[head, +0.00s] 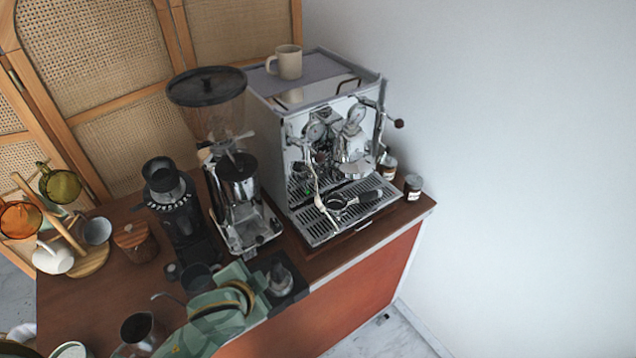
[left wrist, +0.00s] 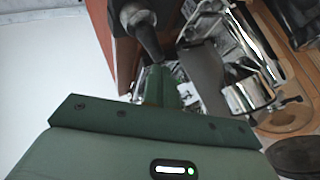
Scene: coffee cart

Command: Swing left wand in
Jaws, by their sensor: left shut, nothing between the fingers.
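The espresso machine (head: 335,140) stands at the back right of the cart. Its left wand (head: 316,185), a thin metal tube, hangs down at the front left and slants over the drip tray (head: 307,222). My left gripper (head: 258,284) is low over the cart's front edge, left of and in front of the machine, apart from the wand. In the left wrist view its green fingers (left wrist: 162,87) are shut with nothing held. I cannot make out the wand in that view. My right gripper is not in view.
A tamper (head: 281,276) stands on a dark mat beside my left gripper. A grinder (head: 238,185) stands left of the machine. A portafilter (head: 345,203) lies over the drip tray. Small jars (head: 412,186) stand at the right. A cup (head: 287,61) sits on top.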

